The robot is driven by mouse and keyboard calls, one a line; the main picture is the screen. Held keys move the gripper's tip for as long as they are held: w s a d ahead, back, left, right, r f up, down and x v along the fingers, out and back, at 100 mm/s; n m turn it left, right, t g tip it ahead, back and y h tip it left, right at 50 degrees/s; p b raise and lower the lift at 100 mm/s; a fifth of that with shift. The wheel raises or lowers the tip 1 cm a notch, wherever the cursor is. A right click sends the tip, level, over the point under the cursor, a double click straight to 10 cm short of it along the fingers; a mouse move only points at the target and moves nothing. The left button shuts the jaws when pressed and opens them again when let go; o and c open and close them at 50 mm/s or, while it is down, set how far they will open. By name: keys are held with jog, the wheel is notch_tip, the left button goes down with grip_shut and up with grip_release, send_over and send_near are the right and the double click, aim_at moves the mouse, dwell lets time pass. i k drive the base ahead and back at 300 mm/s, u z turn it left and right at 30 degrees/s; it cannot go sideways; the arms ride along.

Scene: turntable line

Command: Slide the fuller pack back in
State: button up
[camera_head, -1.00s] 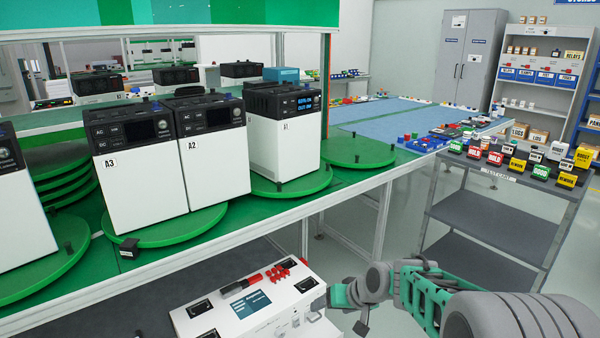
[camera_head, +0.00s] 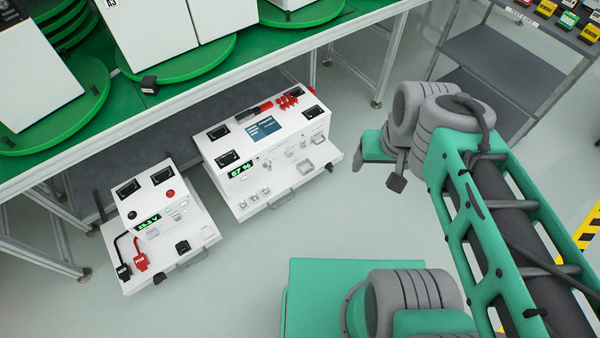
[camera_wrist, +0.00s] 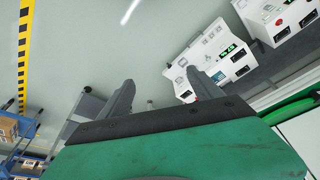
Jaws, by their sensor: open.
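Two white packs sit on pull-out trays low beside the bench. The smaller left pack (camera_head: 158,209) has a green display that seems to read about 35 V. The larger right pack (camera_head: 262,140) has a green display that seems to read 57 % and a blue screen on top. Their trays, the left tray (camera_head: 205,247) and the right tray (camera_head: 325,165), have front handles. In the wrist view the packs show at upper right, the larger pack (camera_wrist: 222,65) nearer the fingers. My gripper (camera_head: 380,172) is open and empty, to the right of the larger pack; its fingers (camera_wrist: 160,92) are apart.
The green bench (camera_head: 200,85) with white units stands above and behind the packs; its legs flank them. A grey shelf cart (camera_head: 485,65) is at upper right. Yellow-black striping (camera_head: 590,228) lies at far right.

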aim_at(235, 148)
jog(key=u, duration=2.45)
jog(key=i, duration=0.4)
jog(key=z, duration=0.15)
